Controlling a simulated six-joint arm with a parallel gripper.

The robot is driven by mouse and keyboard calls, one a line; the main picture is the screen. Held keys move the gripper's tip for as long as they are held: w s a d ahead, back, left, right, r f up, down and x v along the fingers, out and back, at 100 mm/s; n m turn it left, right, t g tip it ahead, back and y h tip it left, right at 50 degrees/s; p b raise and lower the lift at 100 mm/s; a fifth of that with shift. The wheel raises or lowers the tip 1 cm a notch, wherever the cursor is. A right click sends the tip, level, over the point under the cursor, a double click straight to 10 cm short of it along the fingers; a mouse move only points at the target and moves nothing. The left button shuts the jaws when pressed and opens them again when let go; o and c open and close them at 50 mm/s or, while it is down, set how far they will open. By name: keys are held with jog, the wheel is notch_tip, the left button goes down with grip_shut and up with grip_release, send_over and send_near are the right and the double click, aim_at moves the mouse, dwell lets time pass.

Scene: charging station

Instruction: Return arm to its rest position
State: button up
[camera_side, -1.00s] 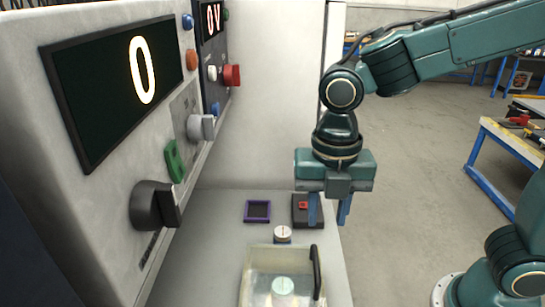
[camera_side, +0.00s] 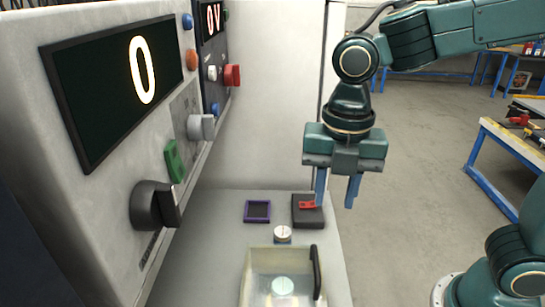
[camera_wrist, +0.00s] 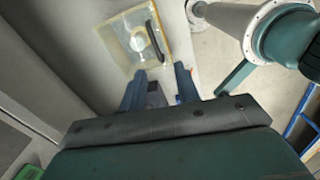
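My gripper (camera_side: 337,190) hangs at the right edge of the grey worktop, pointing down. Its two blue fingers are apart and nothing shows between them. In the wrist view my gripper (camera_wrist: 160,88) also has its fingers spread. The left finger is in front of, or close above, a dark box with a red piece (camera_side: 307,205). I cannot tell whether it touches. My arm reaches in from the upper right.
A purple-rimmed square (camera_side: 257,221), a small round white knob (camera_side: 283,234) and a clear lidded container (camera_side: 262,253) with a black handle stand on the worktop. A control panel (camera_side: 110,200) with displays reading 0 and 0V stands left. Blue-legged tables (camera_side: 495,175) are at right.

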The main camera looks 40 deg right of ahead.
jog(key=s+d+m+t, duration=0.1)
jog(key=s+d+m, duration=0.2)
jog(key=m, duration=0.5)
jog(key=s+d+r+m+t, duration=0.1)
jog(key=s+d+m+t, duration=0.1)
jog(key=d+m, duration=0.4)
jog(key=s+d+r+m+t, duration=0.1)
jog(key=s+d+m+t, duration=0.1)
jog(key=m, duration=0.9)
jog(key=s+d, duration=0.1)
jog(key=d, duration=0.1)
jog(key=shift+s+d+m, duration=0.3)
